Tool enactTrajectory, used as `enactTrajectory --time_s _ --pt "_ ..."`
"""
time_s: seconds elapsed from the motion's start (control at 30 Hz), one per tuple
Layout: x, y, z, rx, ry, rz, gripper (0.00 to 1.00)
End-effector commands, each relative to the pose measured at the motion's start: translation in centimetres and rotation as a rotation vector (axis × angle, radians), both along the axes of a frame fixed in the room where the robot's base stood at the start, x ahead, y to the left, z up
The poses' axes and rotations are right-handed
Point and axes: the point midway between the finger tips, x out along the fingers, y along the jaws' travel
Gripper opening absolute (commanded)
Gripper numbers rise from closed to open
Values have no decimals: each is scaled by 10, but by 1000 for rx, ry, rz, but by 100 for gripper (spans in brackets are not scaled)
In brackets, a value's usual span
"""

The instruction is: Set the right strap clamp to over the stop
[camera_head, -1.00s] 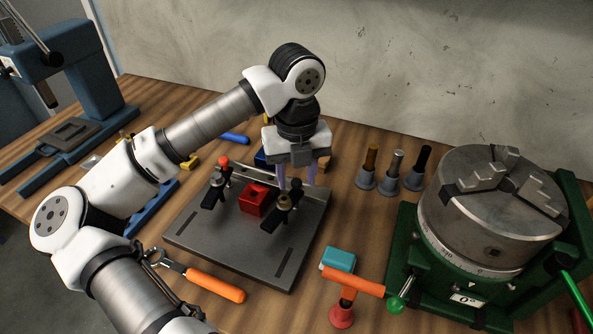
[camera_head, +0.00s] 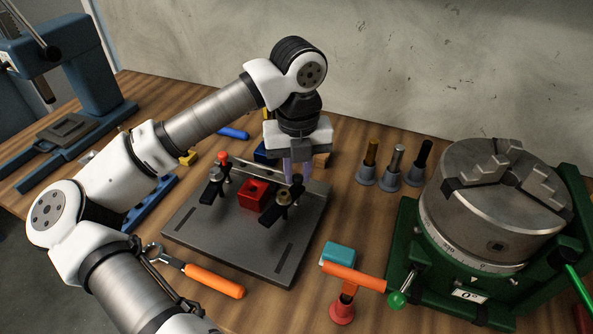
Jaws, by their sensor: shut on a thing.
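The right strap clamp (camera_head: 274,213) is a dark bar with a round knob and stud, on the right of the grey fixture plate (camera_head: 225,240). Its bar points toward the lower left, beside the red block (camera_head: 250,198). My gripper (camera_head: 297,180) points down at the clamp's rear end and is shut on it; the exact contact is partly hidden. The left strap clamp (camera_head: 211,192), with a red-topped post behind it, stands left of the block. I cannot clearly tell the stop apart at this size.
An orange-handled tool (camera_head: 213,281) lies in front of the plate. Several grey-based pins (camera_head: 391,172) and a green-based chuck (camera_head: 495,205) stand right.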

Motion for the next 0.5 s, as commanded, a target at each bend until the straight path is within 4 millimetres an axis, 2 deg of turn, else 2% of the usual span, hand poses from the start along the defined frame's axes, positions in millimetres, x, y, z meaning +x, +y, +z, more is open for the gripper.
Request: enactTrajectory --time_s 0.5 --pt "-13 -13 -4 1 -5 -423 0"
